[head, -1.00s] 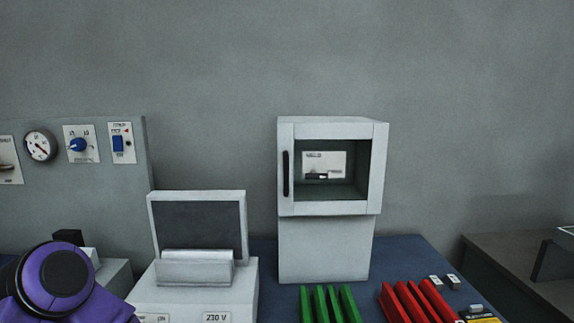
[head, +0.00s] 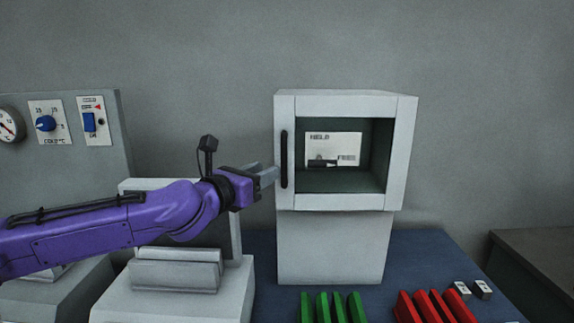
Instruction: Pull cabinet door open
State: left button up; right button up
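The white cabinet (head: 335,245) stands on the blue table top. Its door (head: 345,202) is a white frame around a dark opening, and it looks closed. A black vertical handle (head: 284,160) runs along the door's left side. My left gripper (head: 272,174) is just left of the handle, at about the height of its lower half. Its grey fingers point right toward the handle. I cannot tell whether they touch it or how far apart they are. My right gripper is not in view.
A white device with a tilted panel (head: 128,186) stands left of the cabinet, partly behind my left arm. Green bars (head: 330,307) and red bars (head: 440,306) lie in front. A grey control panel (head: 75,150) is at far left.

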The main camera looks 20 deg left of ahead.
aim_at(282, 164)
pick_arm(q)
jog(key=shift+w+d+r+p, duration=0.3)
jog(key=shift+w+d, duration=0.1)
jog(key=shift+w, duration=0.15)
jog(key=shift+w+d+r+p, duration=0.25)
jog(key=shift+w+d, duration=0.15)
jog(key=shift+w, duration=0.1)
jog(key=w, duration=0.1)
jog(key=w+f, duration=0.1)
jog(key=w, duration=0.1)
jog(key=w+d, duration=0.1)
jog(key=w, duration=0.1)
jog(key=shift+w+d+f+p, duration=0.1)
jog(key=shift+w+f+p, duration=0.05)
jog(key=shift+w+p, duration=0.15)
jog(key=shift+s, duration=0.1)
jog(key=shift+s+r, duration=0.3)
jog(key=shift+s, duration=0.1)
jog(key=shift+w+f, duration=0.15)
jog(key=shift+w, duration=0.05)
grip_shut()
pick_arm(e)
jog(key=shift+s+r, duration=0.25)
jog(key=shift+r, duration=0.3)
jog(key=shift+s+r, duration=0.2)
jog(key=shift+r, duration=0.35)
